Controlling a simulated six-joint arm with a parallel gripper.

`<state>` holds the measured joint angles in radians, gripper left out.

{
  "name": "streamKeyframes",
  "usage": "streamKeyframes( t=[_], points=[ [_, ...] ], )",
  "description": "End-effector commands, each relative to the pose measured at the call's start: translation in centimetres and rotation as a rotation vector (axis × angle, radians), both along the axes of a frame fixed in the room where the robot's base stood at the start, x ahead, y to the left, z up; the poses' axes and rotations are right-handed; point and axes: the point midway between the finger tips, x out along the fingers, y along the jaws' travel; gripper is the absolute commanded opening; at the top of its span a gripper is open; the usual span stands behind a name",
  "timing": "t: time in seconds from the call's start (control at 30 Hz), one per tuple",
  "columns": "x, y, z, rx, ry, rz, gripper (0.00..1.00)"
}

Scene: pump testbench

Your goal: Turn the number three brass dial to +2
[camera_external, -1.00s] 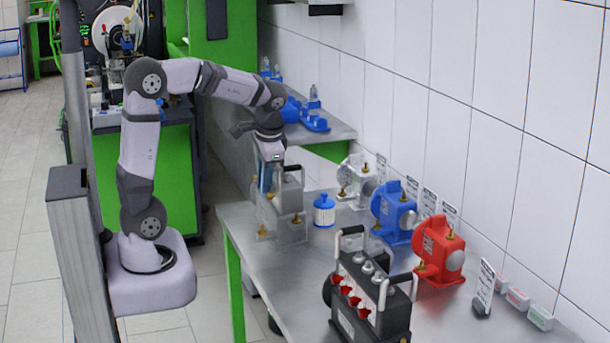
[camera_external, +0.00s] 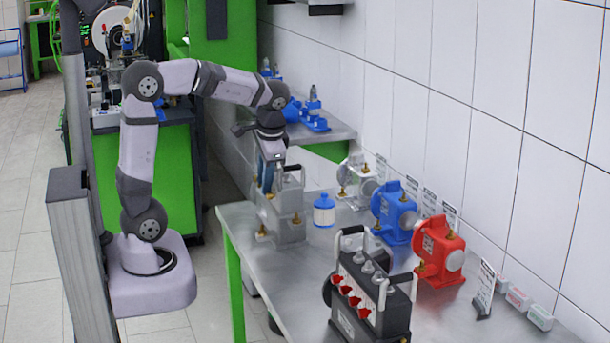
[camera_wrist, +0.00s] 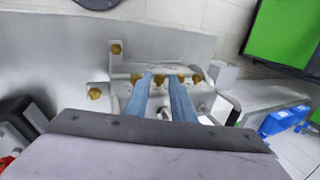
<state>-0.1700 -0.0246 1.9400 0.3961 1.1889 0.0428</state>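A grey metal unit (camera_external: 288,222) stands on the near-left part of the bench, with brass knobs on it. In the wrist view a row of several brass dials lies across the unit, including one (camera_wrist: 159,79) between my fingertips and one (camera_wrist: 135,78) left of them. No dial numbers or scale marks are readable. My gripper (camera_external: 265,188) points down over the unit. In the wrist view its two blue fingers (camera_wrist: 161,77) are apart, with a visible gap around the dial between them; I see no clear contact. The fingers hide parts of the unit below.
A blue-and-white canister (camera_external: 324,210) stands right of the unit. A blue pump (camera_external: 392,213) and a red pump (camera_external: 438,250) stand along the wall. A black case with red knobs (camera_external: 368,300) stands in front. Bare bench lies between.

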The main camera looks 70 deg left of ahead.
Motion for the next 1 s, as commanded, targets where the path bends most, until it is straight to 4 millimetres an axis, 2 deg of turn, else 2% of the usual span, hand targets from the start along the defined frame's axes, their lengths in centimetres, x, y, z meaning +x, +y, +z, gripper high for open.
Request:
streamKeyframes(
  t=[0.4, 0.57, 0.83, 1.0],
  points=[
    [0.0, -2.0, 4.9, -0.001, -0.001, -0.002, 0.22],
    [0.0, -2.3, 5.6, -0.001, 0.000, -0.001, 0.22],
    [-0.1, -2.3, 5.7, -0.001, 0.000, -0.001, 0.22],
    [-0.2, -1.8, 6.4, -0.001, 0.000, 0.013, 0.22]
  ],
)
